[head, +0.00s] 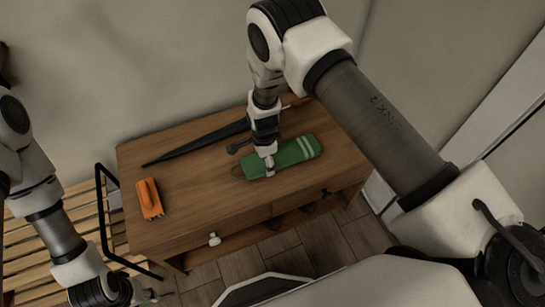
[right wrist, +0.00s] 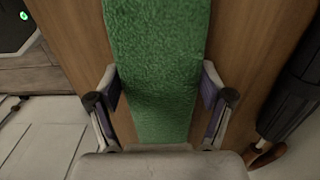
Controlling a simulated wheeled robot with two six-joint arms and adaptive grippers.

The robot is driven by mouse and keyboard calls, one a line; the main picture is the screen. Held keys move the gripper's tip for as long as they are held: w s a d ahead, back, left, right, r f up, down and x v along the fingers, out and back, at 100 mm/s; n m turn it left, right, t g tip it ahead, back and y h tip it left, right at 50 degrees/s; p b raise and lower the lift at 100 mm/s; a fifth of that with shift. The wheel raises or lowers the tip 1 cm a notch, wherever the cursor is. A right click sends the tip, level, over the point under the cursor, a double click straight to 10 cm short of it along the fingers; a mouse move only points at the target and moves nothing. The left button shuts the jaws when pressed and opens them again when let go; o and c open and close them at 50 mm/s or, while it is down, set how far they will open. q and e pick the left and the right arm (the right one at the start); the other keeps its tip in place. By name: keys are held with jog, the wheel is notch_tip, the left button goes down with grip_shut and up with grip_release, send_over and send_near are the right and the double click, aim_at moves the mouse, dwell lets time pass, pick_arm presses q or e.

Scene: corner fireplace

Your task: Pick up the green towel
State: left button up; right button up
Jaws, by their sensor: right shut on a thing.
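The green towel (head: 290,157) lies folded into a long strip on the wooden table, with pale stripes near its right end. My right gripper (head: 269,168) comes down on its left part and is shut on it. In the right wrist view, the towel (right wrist: 157,65) runs between the two fingers of the right gripper (right wrist: 160,105), one at each edge. The towel still appears to be on the tabletop. My left gripper (head: 150,297) is at the bottom edge of the head view, partly cut off, and its jaws are unclear.
A slatted bench (head: 75,215) with a black armrest stands left of the table. A wall is behind.

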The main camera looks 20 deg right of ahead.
jog(key=shift+r+p, duration=0.4)
jog(key=shift+r, duration=0.2)
notch_tip(320, 180, up, 3)
jog(key=shift+f+p, duration=0.1)
jog(key=shift+p, duration=0.9)
jog(key=s+p, duration=0.2)
jog(key=p, duration=0.1)
jog(key=s+a+r+p, duration=0.1)
jog(key=s+p, duration=0.2)
jog(key=p, duration=0.2)
jog(key=s+a+p, duration=0.1)
jog(key=s+p, duration=0.1)
jog(key=p, duration=0.2)
jog(key=s+a+r+p, duration=0.1)
jog(key=p, duration=0.2)
jog(key=shift+s+p, duration=0.4)
jog(key=s+a+f+p, duration=0.1)
jog(key=s+a+p, duration=0.1)
jog(key=s+p, duration=0.4)
jog(key=shift+s+p, duration=0.2)
jog(key=shift+p, duration=0.15)
